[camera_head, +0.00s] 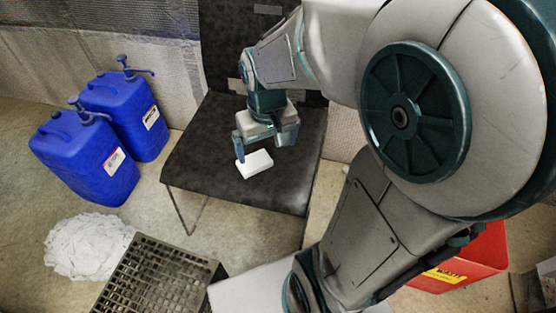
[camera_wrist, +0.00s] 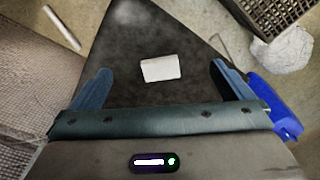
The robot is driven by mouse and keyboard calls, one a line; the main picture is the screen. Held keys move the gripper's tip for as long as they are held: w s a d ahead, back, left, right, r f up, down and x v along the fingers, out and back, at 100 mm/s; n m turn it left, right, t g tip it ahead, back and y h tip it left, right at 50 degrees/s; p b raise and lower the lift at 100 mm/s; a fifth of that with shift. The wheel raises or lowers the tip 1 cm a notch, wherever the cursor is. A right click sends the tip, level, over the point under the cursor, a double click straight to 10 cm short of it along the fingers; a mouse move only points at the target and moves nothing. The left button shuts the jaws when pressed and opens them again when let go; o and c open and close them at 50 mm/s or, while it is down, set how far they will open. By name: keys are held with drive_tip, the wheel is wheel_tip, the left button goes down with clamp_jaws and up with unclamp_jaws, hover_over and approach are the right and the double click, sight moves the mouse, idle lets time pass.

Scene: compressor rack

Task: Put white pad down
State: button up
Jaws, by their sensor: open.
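The white pad (camera_head: 254,163) lies flat on the black seat of a chair-like stand (camera_head: 215,143). In the wrist view the white pad (camera_wrist: 160,68) lies on the dark surface, ahead of and between the two blue-grey fingers. My gripper (camera_head: 265,146) is above the seat, close behind the pad in the head view. In the wrist view my gripper (camera_wrist: 158,82) has its fingers wide apart with nothing between them. The pad is clear of both fingers in the wrist view.
Two blue jugs (camera_head: 85,155) with pumps stand left of the seat. A white crumpled heap (camera_head: 88,247) and a dark grated crate (camera_head: 155,278) are on the floor in front. A red waste bin (camera_head: 485,262) stands at right. The seat around the pad is bare.

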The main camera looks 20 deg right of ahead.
drive_tip(key=s+r, duration=0.1)
drive_tip(key=s, duration=0.6)
drive_tip(key=shift+r, duration=0.25)
drive_tip(key=shift+w, duration=0.1)
wheel_tip(320, 180, up, 29)
drive_tip(key=t+p, duration=0.2)
drive_tip(key=p, duration=2.4)
drive_tip(key=shift+m, duration=0.4)
drive_tip(key=shift+d+f, duration=0.1)
drive_tip(key=shift+c, duration=0.3)
